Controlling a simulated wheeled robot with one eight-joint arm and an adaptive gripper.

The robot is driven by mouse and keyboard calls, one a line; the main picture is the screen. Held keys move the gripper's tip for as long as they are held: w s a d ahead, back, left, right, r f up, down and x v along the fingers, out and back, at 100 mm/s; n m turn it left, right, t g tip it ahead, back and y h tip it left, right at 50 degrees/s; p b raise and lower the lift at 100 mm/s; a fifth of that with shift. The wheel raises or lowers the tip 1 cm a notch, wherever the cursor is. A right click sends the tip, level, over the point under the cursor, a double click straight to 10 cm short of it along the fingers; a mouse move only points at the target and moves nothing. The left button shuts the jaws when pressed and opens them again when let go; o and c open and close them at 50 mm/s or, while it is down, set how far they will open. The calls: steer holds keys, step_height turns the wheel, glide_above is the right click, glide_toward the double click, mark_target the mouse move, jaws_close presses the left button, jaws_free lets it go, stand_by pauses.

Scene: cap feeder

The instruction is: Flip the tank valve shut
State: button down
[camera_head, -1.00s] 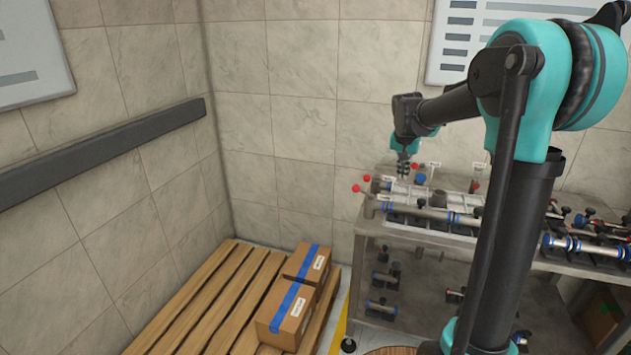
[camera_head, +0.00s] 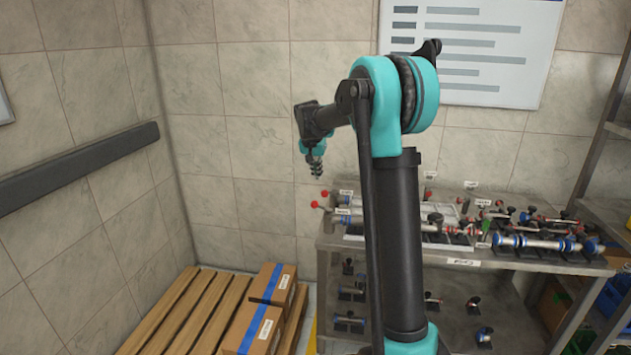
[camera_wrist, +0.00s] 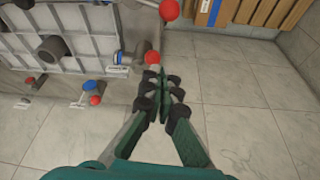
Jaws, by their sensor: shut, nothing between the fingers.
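Two red ball-ended levers stand at the left end of the bench pipework, one at the back (camera_head: 325,194) and one at the front (camera_head: 314,204). In the wrist view, one red ball is at the top edge (camera_wrist: 169,10) and another just left of the fingertips (camera_wrist: 152,57). I cannot read which label marks the tank valve. My gripper (camera_head: 316,175) points down above the levers in the head view. In the wrist view its fingers (camera_wrist: 163,86) are together and empty, apart from the balls by an amount I cannot judge.
The metal bench (camera_head: 400,255) carries several pipes and valves. A blue knob (camera_wrist: 89,86) and a red knob (camera_wrist: 95,100) show at the bench edge in the wrist view. Taped boxes (camera_head: 265,310) sit on a wooden pallet (camera_head: 185,320) at left. A shelf rack (camera_head: 600,200) stands at right.

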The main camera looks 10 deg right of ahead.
step_height(320, 180, down, 9)
steer(key=shift+s+a+r, duration=0.15)
steer(key=shift+s+r, duration=0.05)
steer(key=shift+s, duration=0.25)
